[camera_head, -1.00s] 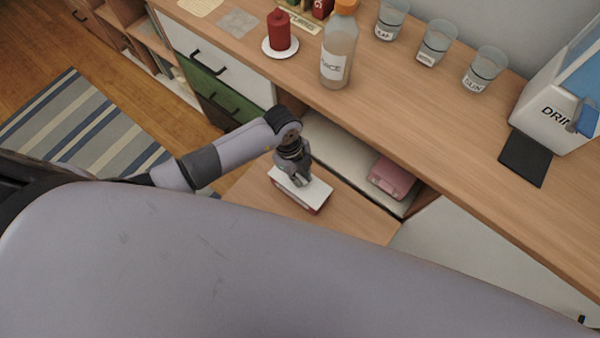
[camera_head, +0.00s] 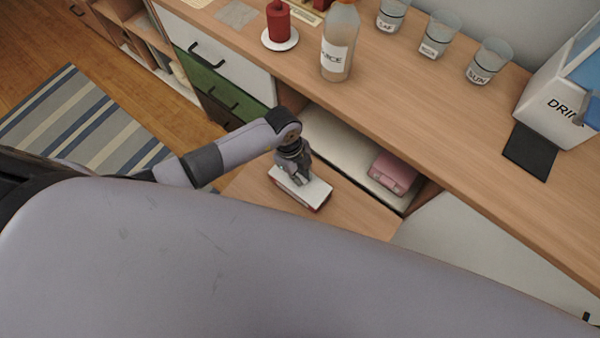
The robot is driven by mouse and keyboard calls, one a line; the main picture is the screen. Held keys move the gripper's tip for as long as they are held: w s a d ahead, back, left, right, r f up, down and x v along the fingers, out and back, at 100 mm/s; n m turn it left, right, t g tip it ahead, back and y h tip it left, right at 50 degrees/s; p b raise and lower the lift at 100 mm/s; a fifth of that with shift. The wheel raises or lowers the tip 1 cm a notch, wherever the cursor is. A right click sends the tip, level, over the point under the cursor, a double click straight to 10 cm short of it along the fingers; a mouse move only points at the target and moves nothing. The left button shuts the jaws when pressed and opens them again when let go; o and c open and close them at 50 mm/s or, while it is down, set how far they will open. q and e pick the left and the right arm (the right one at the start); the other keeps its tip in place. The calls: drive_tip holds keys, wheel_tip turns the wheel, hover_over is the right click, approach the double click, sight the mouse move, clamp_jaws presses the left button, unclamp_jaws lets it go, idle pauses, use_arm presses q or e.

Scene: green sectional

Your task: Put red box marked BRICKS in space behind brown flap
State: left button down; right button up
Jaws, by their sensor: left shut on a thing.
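A box with a white top and a red side (camera_head: 320,206), its marking not readable from here, is held by my left gripper (camera_head: 296,178). The gripper points down and its fingers are shut on the box. The box is over the brown flap (camera_head: 352,216), which is folded down and open; I cannot tell whether it touches it. The open space (camera_head: 340,150) behind the flap has a pale floor, and the box is just in front of it. My right gripper is not in view.
A pink case (camera_head: 393,172) sits in the right part of the space. The counter above (camera_head: 420,120) bears a bottle (camera_head: 338,50), a red candle (camera_head: 279,25), several labelled cups and a white drink container (camera_head: 553,110). A drawer front with a handle (camera_head: 210,55) is at left.

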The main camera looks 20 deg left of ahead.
use_arm(q)
drive_tip(key=c, duration=1.5)
unclamp_jaws()
drive_tip(key=shift+r, duration=0.25)
drive_tip(key=v, duration=1.1)
drive_tip(key=shift+a+r, duration=0.15)
drive_tip(key=shift+r, duration=0.1)
